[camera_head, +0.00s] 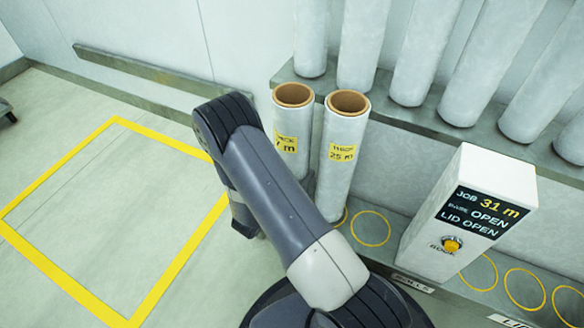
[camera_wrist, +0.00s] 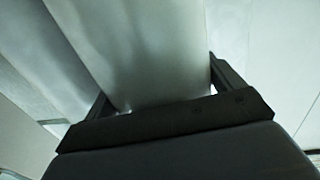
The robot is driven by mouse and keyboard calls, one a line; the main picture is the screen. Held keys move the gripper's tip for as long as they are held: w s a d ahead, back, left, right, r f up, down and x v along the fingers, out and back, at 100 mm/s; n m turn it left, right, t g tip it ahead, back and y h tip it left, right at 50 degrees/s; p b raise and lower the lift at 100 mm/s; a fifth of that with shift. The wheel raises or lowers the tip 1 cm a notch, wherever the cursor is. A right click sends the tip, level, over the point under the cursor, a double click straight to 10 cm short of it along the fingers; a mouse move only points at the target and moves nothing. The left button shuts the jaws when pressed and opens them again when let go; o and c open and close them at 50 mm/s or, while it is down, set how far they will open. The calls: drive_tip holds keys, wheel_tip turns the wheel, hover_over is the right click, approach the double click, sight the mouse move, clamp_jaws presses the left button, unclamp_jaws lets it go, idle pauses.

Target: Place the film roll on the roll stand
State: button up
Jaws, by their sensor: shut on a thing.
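Two pale film rolls with brown cores stand upright side by side in the head view. The left film roll (camera_head: 294,120) has a yellow label ending in "7 m", its lower part hidden by my arm. The right film roll (camera_head: 342,130) is labelled "25 m" and stands over a yellow ring on the ledge (camera_head: 395,220). In the wrist view my gripper (camera_wrist: 162,90) is shut with its fingers either side of a pale roll (camera_wrist: 150,50). It is probably the left one, but the head view hides the grip. I cannot tell which part is the roll stand.
A white console (camera_head: 480,200) on the ledge reads "JOB 31 m" and "LID OPEN", above an orange button (camera_head: 452,245). Several empty yellow rings mark the ledge. Several pale cylinders (camera_head: 430,50) line the back shelf. A yellow floor outline (camera_head: 60,265) encloses clear floor at left.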

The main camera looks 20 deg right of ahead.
drive_tip(key=shift+r, duration=0.1)
drive_tip(key=o, duration=1.6)
drive_tip(key=p+v, duration=0.2)
drive_tip(key=v, duration=1)
drive_tip(key=shift+s, duration=0.1)
